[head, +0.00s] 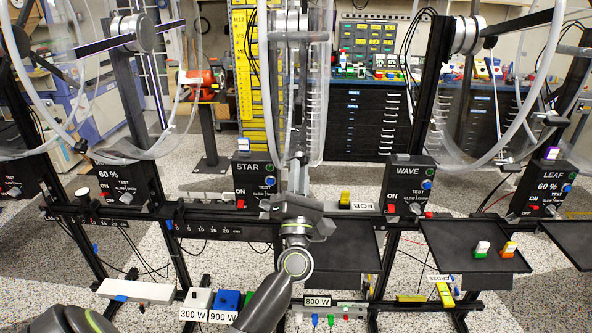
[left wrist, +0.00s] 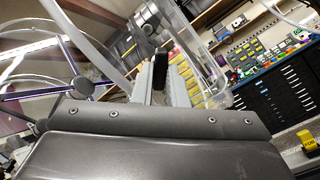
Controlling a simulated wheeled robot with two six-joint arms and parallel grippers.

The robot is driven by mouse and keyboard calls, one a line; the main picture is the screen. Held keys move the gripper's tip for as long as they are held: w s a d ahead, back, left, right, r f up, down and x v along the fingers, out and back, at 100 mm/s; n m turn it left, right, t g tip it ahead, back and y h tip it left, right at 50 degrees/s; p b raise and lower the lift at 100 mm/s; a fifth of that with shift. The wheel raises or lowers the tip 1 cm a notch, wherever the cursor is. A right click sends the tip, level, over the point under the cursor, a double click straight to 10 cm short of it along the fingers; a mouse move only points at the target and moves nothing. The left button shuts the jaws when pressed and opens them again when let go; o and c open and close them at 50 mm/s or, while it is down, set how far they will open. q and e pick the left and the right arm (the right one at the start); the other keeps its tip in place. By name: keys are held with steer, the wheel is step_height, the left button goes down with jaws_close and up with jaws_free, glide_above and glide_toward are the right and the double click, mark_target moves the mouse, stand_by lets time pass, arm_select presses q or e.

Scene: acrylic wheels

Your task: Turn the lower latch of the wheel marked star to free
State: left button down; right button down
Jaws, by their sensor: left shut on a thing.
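The box marked STAR (head: 257,180) stands on the rail in the middle. The clear wheel beside it (head: 318,90) shows nearly edge-on above, with its grey hub (head: 290,22) at the top. My left arm reaches up from below, and my left gripper (head: 298,165) is at the lower part of this wheel. In the left wrist view, the gripper's fingers (left wrist: 162,80) are shut on a small dark piece (left wrist: 160,65) at the wheel, seemingly the lower latch. The fingers and wrist hide most of it, so I cannot tell its turn. My right gripper is not in view.
The box marked WAVE (head: 409,185) and the box marked LEAF (head: 543,188) stand to the right. Black trays (head: 450,262) hang below the rail. Weight boxes marked 300 W and 900 W (head: 222,316) lie low in front. Black drawers (head: 365,118) stand behind.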

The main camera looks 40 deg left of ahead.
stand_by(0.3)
arm_select(q)
steer(key=shift+n+b, duration=1.3)
steer(key=shift+n, duration=1.2)
steer(key=n+b, duration=0.2)
steer(key=n, duration=0.1)
steer(key=shift+f+n, duration=0.15)
steer(key=shift+n, duration=0.25)
steer(key=c, duration=1.3)
jaws_free()
